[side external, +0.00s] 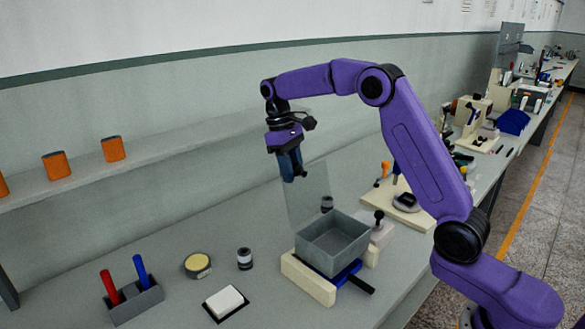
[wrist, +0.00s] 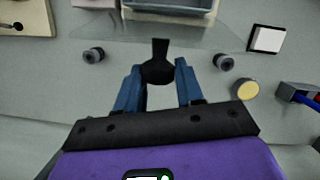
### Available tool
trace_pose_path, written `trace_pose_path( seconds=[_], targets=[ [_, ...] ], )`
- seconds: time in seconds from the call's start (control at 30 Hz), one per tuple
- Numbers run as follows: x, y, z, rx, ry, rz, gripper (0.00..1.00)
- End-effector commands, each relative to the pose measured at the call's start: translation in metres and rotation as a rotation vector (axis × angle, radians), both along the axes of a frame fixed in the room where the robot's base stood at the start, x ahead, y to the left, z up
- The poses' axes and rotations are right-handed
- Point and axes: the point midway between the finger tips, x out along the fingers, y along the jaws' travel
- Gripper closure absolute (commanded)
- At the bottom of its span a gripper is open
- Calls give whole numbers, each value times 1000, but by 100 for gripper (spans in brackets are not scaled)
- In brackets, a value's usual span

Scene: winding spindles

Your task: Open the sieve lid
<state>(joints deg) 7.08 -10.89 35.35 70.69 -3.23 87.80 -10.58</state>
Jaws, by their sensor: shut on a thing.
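The sieve is a grey open-topped box (side external: 318,258) on a cream base, its inside visible in the side view. Its lid is a thin see-through panel (side external: 308,197) standing roughly upright at the box's far-left edge. In the wrist view the lid (wrist: 200,36) spreads ahead of my fingers, with the box rim (wrist: 170,9) at the top. My gripper (side external: 293,174) is at the lid's upper edge. In the wrist view my blue fingers (wrist: 158,82) are shut on the lid's black handle (wrist: 158,66). The exact finger contact is partly hidden.
A rack (side external: 135,301) holds red and blue tools. A wall shelf (side external: 85,175) runs behind.

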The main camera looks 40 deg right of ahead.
Motion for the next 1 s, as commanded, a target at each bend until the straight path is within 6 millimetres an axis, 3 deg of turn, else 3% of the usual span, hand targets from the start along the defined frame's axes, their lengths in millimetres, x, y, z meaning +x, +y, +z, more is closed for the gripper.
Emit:
trace_pose_path(
  seconds=[0.03,0.07,0.1,0.53,1.0],
  targets=[
    [-2,0,-6,0,17,1,100],
    [-2,0,-6,0,17,1,53],
    [-2,0,-6,0,17,1,42],
    [1,1,3,0,9,0,42],
    [14,5,55,0,9,1,42]
  ],
)
